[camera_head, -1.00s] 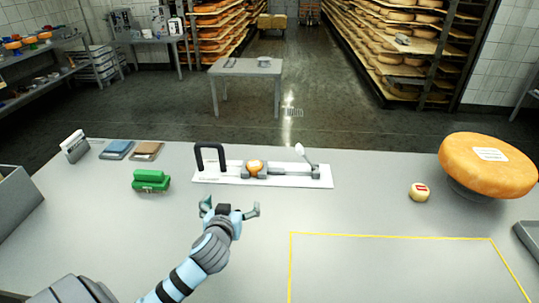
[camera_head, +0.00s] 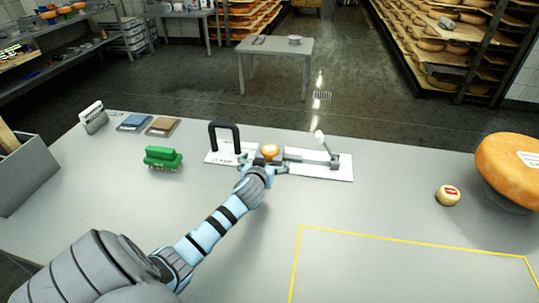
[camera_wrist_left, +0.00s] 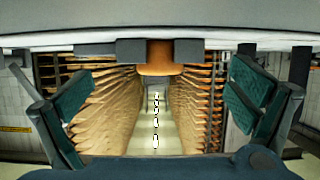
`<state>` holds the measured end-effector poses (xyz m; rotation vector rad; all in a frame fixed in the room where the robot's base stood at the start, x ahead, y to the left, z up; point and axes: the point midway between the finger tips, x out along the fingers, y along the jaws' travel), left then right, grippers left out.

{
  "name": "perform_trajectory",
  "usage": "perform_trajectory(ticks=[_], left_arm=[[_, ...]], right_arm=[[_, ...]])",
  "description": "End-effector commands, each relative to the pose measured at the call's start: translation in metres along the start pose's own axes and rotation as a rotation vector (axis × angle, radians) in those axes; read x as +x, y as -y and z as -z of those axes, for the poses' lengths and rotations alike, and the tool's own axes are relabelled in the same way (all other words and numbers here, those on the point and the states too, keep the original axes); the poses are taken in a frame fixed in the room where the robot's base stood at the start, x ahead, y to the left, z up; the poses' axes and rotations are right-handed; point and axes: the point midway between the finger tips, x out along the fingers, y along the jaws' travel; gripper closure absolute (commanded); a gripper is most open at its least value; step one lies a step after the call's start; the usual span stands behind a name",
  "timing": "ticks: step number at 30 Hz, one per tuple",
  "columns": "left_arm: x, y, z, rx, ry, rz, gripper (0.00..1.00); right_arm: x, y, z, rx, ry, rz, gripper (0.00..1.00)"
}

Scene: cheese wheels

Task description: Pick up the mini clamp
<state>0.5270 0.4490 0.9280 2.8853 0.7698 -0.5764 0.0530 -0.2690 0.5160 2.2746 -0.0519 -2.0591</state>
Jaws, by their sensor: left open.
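The mini clamp is a white base plate (camera_head: 335,171) with a black upright handle at its left end. A lever with a white knob (camera_head: 319,136) rises near its right end. A small orange cheese (camera_head: 268,151) sits between grey blocks at its middle. My left gripper (camera_head: 263,164) is at the clamp's front edge, before the cheese, and covers part of the plate. In the left wrist view its two green-padded fingers (camera_wrist_left: 162,95) are spread wide and empty. The orange piece (camera_wrist_left: 160,57) shows between dark blocks beyond them. I cannot tell whether the gripper touches the clamp.
A green block-like object (camera_head: 163,159) stands left of the clamp. Blue (camera_head: 134,123) and brown (camera_head: 163,126) pads lie behind it. A small cheese (camera_head: 448,195) and a large orange wheel (camera_head: 510,165) are at right. The yellow-outlined area (camera_head: 410,241) in front is clear.

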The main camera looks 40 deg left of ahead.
Motion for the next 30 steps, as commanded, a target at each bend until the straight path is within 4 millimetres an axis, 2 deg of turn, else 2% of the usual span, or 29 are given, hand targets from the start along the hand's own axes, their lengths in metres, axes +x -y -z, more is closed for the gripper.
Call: perform_trajectory(ticks=[1,4,11,27,30], left_arm=[[0.011,0.000,-0.001,-0.003,0.001,0.001,0.00],[0.028,-0.001,-0.002,-0.001,0.002,0.001,0.00],[0.032,-0.001,0.000,0.000,0.000,-0.001,0.00],[0.031,-0.001,0.000,0.000,0.001,-0.001,0.85],[0.031,-0.001,0.003,0.000,-0.005,-0.003,0.85]], right_arm=[[0.004,0.000,0.000,0.000,0.000,0.000,0.32],[0.008,0.001,-0.001,0.000,0.000,0.000,0.32],[0.007,0.000,-0.001,0.000,0.000,0.000,0.32],[0.007,0.001,-0.002,0.000,0.002,0.000,0.32],[0.007,0.001,-0.002,0.000,0.002,0.000,0.32]])
